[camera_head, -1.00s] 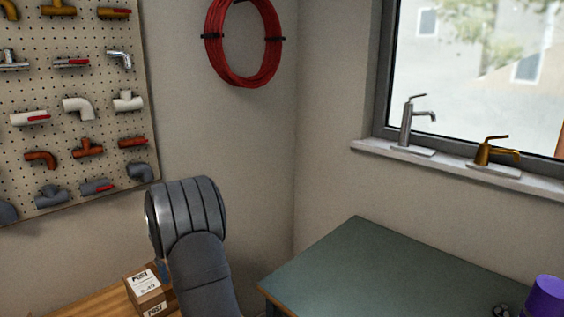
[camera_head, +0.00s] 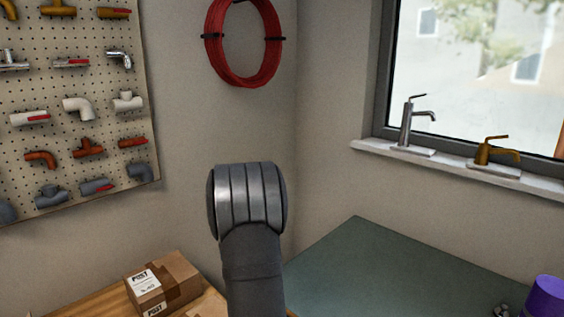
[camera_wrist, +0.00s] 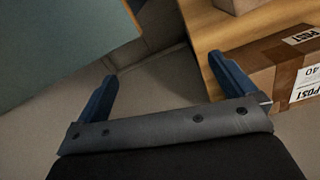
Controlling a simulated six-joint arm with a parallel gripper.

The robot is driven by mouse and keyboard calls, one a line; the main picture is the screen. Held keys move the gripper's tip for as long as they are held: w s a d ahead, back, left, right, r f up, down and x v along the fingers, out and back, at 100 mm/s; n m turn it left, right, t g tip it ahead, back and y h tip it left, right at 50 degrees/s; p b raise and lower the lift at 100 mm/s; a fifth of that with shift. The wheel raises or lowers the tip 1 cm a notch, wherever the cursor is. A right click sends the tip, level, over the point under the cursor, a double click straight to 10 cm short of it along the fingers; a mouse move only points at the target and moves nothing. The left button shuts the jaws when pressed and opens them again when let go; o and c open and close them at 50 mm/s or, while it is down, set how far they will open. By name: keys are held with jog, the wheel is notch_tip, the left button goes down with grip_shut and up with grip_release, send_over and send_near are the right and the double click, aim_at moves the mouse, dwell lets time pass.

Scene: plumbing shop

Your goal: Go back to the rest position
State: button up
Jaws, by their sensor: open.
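My gripper (camera_wrist: 165,85) shows in the wrist view with its two blue fingers wide apart. It is open, and nothing is between the fingers. The floor shows beyond them. The right finger appears close to a cardboard box in that view; I cannot tell the distance. In the head view only my grey arm shows, in the lower middle, and the gripper itself is out of sight.
A cardboard box (camera_head: 165,281) with a POST label sits on the wooden table (camera_head: 82,308) at lower left. The green-topped table (camera_head: 385,270) is at right, with a purple object (camera_head: 546,297) at its edge. Pegboard (camera_head: 75,130), red coil (camera_head: 244,40) and window sill (camera_head: 460,168) are behind.

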jog(key=s+d+m, duration=0.2)
jog(key=d+m, duration=0.2)
jog(key=d, duration=0.6)
jog(key=s+d+r+m, duration=0.1)
jog(key=d+m, duration=0.3)
jog(key=d, duration=0.7)
jog(key=shift+s+r, duration=0.15)
jog(key=shift+s, duration=0.55)
